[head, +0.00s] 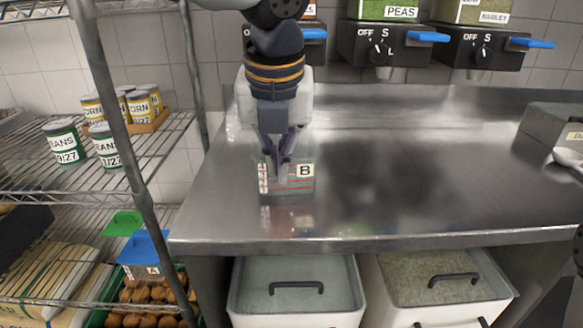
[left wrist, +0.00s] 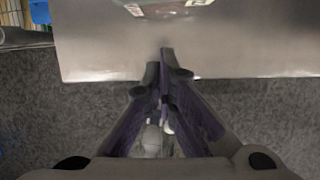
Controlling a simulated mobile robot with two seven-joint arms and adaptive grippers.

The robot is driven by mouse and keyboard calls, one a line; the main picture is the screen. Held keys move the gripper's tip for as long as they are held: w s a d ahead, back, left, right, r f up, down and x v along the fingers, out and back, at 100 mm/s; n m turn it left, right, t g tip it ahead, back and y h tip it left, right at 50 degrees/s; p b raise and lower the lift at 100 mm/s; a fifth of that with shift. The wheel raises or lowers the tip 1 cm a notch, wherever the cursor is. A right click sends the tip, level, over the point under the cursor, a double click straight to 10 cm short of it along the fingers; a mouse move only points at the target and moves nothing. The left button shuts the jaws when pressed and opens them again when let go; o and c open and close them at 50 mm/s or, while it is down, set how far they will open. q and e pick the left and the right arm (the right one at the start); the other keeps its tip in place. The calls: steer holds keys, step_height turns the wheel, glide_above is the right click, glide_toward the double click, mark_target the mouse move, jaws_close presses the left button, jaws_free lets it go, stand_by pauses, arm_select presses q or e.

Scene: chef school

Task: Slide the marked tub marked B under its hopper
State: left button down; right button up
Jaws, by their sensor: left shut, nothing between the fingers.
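The clear tub marked B (head: 300,190) stands upright on the steel counter (head: 400,180), left of its middle, with a white B label and red lines on its front. My left gripper (head: 281,174) points down and is shut and empty, overlapping the tub's front face in the head view. Whether it touches the tub I cannot tell. In the left wrist view my shut fingers (left wrist: 163,60) show over the counter's front edge. A hopper behind my left arm is mostly hidden; its blue lever (head: 313,33) shows. My right gripper is not in view.
A peas hopper (head: 388,10) and a barley hopper (head: 485,12) hang at the back, with dials and blue levers. A grey box (head: 548,125) and a pale spoon-like thing (head: 569,157) are at the right. Wire shelves with cans (head: 67,142) stand left. The counter's middle is clear.

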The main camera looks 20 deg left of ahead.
mark_target(279, 219)
arm_select(q)
steer(key=x, duration=0.3)
steer(key=s+b+x, duration=0.1)
steer(key=x, duration=0.5)
steer(key=shift+s+d+f, duration=0.25)
steer(key=shift+s+f, duration=0.05)
steer(key=w, duration=0.1)
steer(key=w+a, duration=0.1)
steer(key=w, duration=0.1)
steer(key=shift+w+r+b, duration=0.2)
steer(key=shift+w+b, duration=0.05)
steer(key=shift+b, duration=0.15)
steer(key=shift+w+r, duration=0.15)
steer(key=shift+w, duration=0.05)
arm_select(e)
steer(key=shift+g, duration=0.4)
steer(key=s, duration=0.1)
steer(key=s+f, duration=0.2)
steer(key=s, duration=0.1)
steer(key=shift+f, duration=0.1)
